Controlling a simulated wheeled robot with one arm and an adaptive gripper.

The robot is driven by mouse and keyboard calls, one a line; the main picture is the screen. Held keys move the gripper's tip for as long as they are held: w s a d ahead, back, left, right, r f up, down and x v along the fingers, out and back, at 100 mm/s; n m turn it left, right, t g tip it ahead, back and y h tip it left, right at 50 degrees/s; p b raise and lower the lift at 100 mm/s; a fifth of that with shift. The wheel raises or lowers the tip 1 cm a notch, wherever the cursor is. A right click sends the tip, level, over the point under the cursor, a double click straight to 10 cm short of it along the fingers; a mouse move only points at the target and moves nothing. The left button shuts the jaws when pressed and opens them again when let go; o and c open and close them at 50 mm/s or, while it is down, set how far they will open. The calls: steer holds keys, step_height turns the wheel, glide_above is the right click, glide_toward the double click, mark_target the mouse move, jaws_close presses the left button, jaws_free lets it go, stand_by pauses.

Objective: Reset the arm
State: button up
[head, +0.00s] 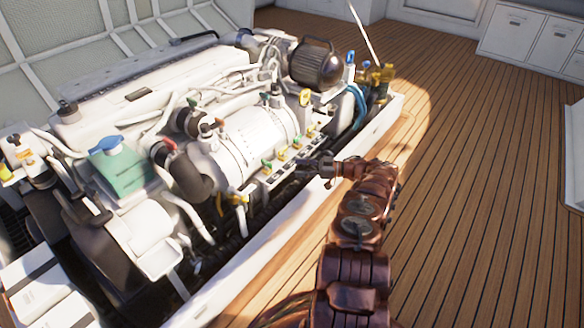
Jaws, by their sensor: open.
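My arm reaches up from the bottom of the head view, bent at its upper end toward the engine. My gripper (308,168) is at the arm's end, pointing left, open, with nothing seen between its fingers. It appears small and dark against the engine (250,135), close to a row of coloured valves on the engine's near side. I cannot tell whether the fingertips touch anything there.
The white hatch edge (232,288) runs between the engine and the wooden deck (470,150). A dark round canister (316,65), a green tank with a blue cap (122,168) and brass fittings (378,82) stand around the engine. White cabinets (535,38) are at the far right. The deck at right is clear.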

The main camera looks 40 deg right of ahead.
steer(key=shift+s+d, duration=0.25)
steer(key=shift+w+r, duration=0.1)
stand_by(0.4)
